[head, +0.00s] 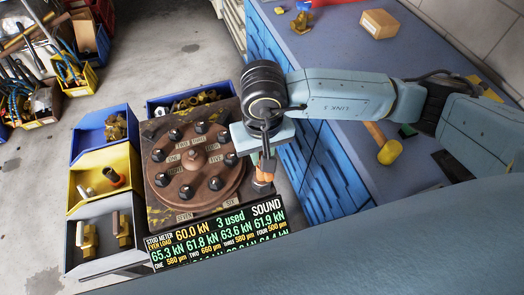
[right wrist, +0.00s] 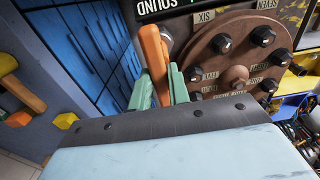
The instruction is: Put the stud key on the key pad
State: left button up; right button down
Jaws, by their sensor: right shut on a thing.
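My right gripper (head: 264,160) is beside the right edge of the rusty round flange (head: 195,180), pointing down. In the right wrist view its green fingers (right wrist: 158,88) are shut on an orange-brown bar, which I take to be the stud key (right wrist: 152,52). The key's orange lower part (head: 265,176) shows below the fingers in the head view. Its far end reaches the corner by the display, and I cannot tell whether it touches anything. The key pad cannot be made out for certain; the gripper hides part of that corner. My left gripper is out of view.
Several dark studs ring the flange. A meter display (head: 215,233) reading "SOUND" stands at its front. Blue (head: 100,146), yellow (head: 98,206) and grey (head: 100,262) bins line its left. A blue bench with a yellow mallet (head: 388,150) is at the right.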

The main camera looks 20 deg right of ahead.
jog(key=shift+f, duration=0.1)
jog(key=c, duration=1.3)
grip_release()
jog(key=shift+o, duration=0.2)
notch_tip(320, 180, up, 13)
jog(key=shift+s+r, duration=0.2)
